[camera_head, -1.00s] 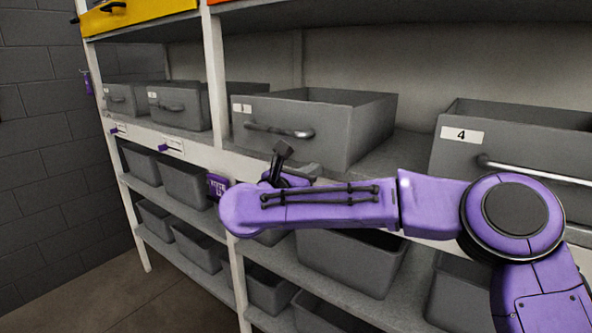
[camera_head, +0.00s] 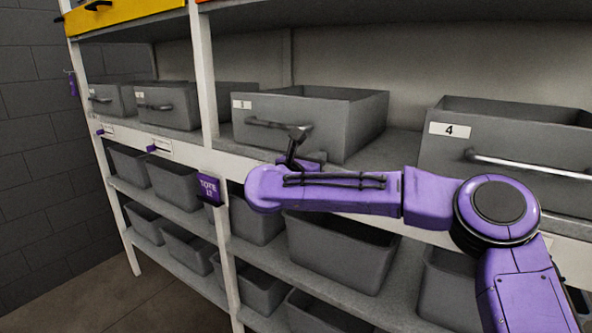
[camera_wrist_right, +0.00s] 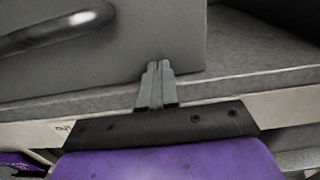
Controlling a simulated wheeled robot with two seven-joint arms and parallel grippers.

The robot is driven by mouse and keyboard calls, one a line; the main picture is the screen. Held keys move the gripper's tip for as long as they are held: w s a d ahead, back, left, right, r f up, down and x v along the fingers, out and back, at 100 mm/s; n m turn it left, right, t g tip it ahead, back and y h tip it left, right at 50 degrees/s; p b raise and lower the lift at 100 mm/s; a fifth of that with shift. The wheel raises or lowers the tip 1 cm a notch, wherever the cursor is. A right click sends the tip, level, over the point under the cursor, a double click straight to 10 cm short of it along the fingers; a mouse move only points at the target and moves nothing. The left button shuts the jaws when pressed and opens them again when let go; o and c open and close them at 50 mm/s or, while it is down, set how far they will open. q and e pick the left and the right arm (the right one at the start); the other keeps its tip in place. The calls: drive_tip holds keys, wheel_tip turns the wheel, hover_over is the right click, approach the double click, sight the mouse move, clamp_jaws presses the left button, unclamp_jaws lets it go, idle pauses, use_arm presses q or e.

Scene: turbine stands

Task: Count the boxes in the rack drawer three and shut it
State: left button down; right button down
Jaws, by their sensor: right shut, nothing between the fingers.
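Drawer three (camera_head: 335,125) is a grey open-topped bin on the upper white rack shelf, with a small "3" label and a bar handle (camera_head: 265,124) on its front. Its inside is hidden behind the front, so I cannot see any boxes. My right gripper (camera_head: 300,132) is at the right end of that handle in the head view. In the right wrist view the gripper (camera_wrist_right: 158,68) is shut and empty, its fingertips at the lower right part of the drawer front (camera_wrist_right: 150,45); I cannot tell whether they touch. My left gripper is not in view.
Drawer four (camera_head: 510,150) stands to the right, with a gap between it and drawer three. Two more drawers (camera_head: 168,105) are at left, past a white post (camera_head: 205,75). Grey bins (camera_head: 340,255) fill the lower shelves. A purple sign (camera_head: 208,189) hangs on the post.

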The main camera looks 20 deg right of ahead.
drive_tip(key=shift+d+r, duration=0.2)
drive_tip(key=shift+r, duration=0.05)
